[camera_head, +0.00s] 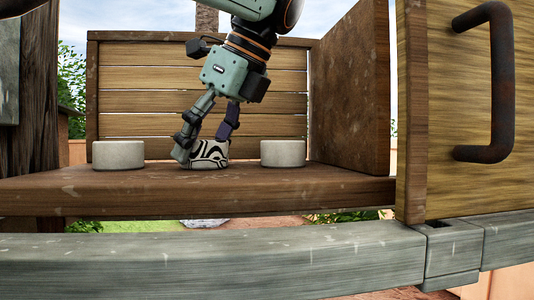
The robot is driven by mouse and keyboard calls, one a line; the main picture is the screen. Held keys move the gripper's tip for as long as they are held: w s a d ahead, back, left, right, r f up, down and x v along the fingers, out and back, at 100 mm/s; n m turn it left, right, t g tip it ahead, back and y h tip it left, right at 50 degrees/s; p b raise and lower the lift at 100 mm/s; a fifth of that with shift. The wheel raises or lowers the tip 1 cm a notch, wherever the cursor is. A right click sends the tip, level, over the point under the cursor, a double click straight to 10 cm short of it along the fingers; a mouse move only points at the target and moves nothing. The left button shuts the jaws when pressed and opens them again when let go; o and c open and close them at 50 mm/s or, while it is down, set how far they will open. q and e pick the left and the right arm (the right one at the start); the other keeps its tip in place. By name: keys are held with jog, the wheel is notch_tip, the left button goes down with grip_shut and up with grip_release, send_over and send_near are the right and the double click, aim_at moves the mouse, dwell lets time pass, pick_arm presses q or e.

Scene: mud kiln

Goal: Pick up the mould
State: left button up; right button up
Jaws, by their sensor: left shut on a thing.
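A black-and-white patterned piece, which looks like the mould (212,154), rests on or just above the brown wooden shelf (200,190). My left gripper (203,150) comes down from above and is shut on it, with one finger on its left side and the other at its top right. The fingers hide part of its left side. My right gripper does not show.
A pale round block (118,155) stands left of the mould, and another pale round block (283,153) stands right of it. Wooden slats close the back. A brown side panel (350,90) and a door with a rusty handle (502,85) stand at the right. A grey beam (220,255) runs along the front.

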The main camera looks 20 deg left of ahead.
pick_arm(q)
jog(key=shift+a, duration=0.15)
jog(key=shift+r, duration=0.15)
jog(key=shift+r, duration=0.25)
notch_tip(320, 180, up, 7)
jog(key=p, duration=0.3)
jog(key=shift+r, duration=0.2)
jog(key=shift+w+r, duration=0.1)
jog(key=shift+r, duration=0.2)
jog(key=shift+d+r+p, duration=0.2)
jog(key=shift+r+p, duration=0.1)
jog(key=shift+r, duration=0.35)
jog(key=shift+s+a+f, duration=0.1)
jog(key=shift+s, duration=0.1)
